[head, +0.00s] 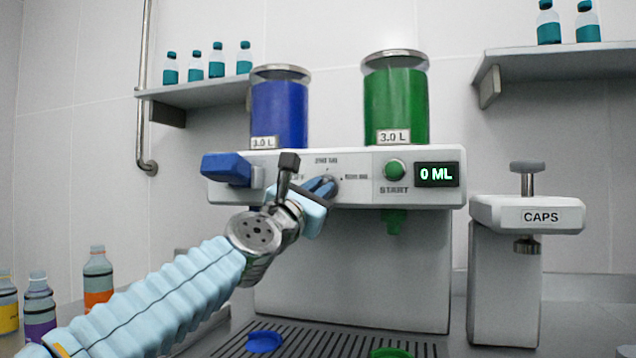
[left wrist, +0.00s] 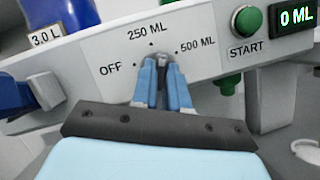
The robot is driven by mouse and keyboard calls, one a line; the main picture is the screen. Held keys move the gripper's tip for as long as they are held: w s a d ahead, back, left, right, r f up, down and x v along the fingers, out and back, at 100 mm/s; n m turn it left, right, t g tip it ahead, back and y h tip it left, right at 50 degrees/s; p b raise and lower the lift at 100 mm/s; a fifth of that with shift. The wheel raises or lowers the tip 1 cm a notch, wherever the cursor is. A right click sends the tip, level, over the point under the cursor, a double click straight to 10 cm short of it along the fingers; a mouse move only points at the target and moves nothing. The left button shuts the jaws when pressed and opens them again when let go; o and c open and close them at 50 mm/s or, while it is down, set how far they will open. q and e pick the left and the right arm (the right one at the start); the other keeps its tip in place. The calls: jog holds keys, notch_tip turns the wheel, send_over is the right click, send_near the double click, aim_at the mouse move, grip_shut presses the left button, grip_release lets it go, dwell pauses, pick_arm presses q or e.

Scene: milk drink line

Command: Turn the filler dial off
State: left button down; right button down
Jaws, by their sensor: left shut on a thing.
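The filler dial (head: 332,184) is a small grey knob on the white front panel of the filler (head: 440,192). In the left wrist view the dial (left wrist: 163,58) sits among the marks OFF, 250 ML and 500 ML. My left gripper (head: 322,187) is shut on the dial, its two blue fingers (left wrist: 164,78) on either side of it. The fingers hide most of the dial, so I cannot tell which mark it points to. My right gripper is not in view.
A green START button (head: 395,169) and a display (head: 437,174) reading 0 ML are right of the dial. A blue lever-like part (head: 226,168) juts out at left. Blue (head: 279,112) and green (head: 396,105) tanks stand above. A CAPS unit (head: 528,214) stands at right.

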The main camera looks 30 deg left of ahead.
pick_arm(q)
jog(key=shift+d+r+n+g+y+b, duration=0.15)
jog(key=shift+n+g+y+b, duration=1.05)
jog(key=shift+n, duration=2.75)
jog(key=shift+d+f+n+g+y+b, duration=0.1)
jog(key=shift+n+g+y+b, duration=0.4)
jog(key=shift+n+y, duration=2.45)
jog(key=shift+d+r+n+g+y+b, duration=0.15)
jog(key=shift+n+g+y+b, duration=0.55)
jog(key=shift+n, duration=4.5)
jog(key=c, duration=1.1)
grip_release()
jog(key=shift+c, duration=0.2)
jog(key=shift+f, duration=0.1)
